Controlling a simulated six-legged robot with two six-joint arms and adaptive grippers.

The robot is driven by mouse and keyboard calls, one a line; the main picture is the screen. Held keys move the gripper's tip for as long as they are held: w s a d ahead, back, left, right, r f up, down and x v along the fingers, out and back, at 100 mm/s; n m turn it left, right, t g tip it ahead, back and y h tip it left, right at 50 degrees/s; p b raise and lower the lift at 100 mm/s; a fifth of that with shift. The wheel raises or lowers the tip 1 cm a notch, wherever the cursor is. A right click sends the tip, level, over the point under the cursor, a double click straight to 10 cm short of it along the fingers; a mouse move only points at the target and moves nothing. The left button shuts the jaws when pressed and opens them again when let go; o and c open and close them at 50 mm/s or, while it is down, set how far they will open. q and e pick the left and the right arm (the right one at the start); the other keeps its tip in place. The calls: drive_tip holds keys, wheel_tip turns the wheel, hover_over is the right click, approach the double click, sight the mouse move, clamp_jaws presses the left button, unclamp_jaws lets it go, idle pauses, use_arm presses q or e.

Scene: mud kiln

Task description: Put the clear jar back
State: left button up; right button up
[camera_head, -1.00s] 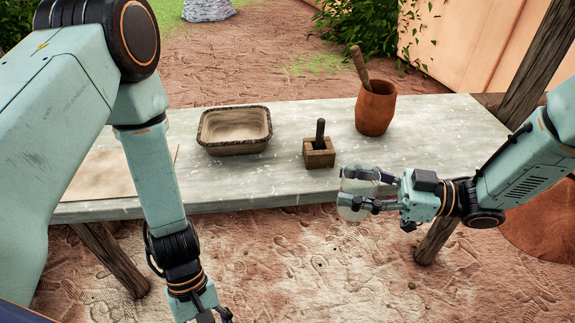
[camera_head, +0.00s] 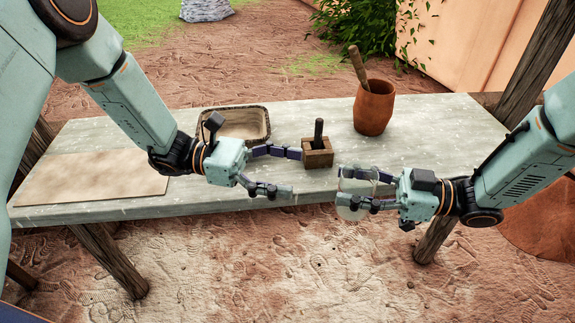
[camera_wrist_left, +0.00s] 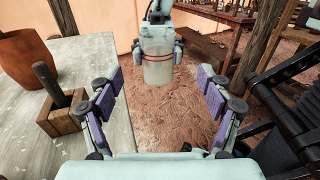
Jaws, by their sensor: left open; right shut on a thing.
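The clear jar (camera_head: 350,208) is held by my right gripper (camera_head: 362,190), which is shut around it just off the table's front edge. In the left wrist view the jar (camera_wrist_left: 158,66) hangs upright, with a red band around it, and the right gripper is above and around it. My left gripper (camera_head: 288,172) is open and empty, to the left of the jar. Its spread fingers point toward the jar, with a gap between. In the left wrist view the jar appears beyond the left fingers (camera_wrist_left: 165,95).
A wooden block with a dark handle (camera_head: 318,158) stands near the left fingers. A rimmed basin (camera_head: 262,112), partly hidden by my left arm, and a clay pot with a wooden handle (camera_head: 373,110) stand farther back. A flat board (camera_head: 90,180) lies at left on the table (camera_head: 300,110).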

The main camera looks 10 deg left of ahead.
sight(355, 178)
use_arm(q)
drive_tip(key=d, duration=1.2)
drive_tip(key=shift+w+r, duration=0.25)
drive_tip(key=c, duration=1.2)
drive_tip(key=shift+c, duration=0.8)
use_arm(e)
drive_tip(key=o, duration=1.2)
drive_tip(key=shift+o, duration=0.2)
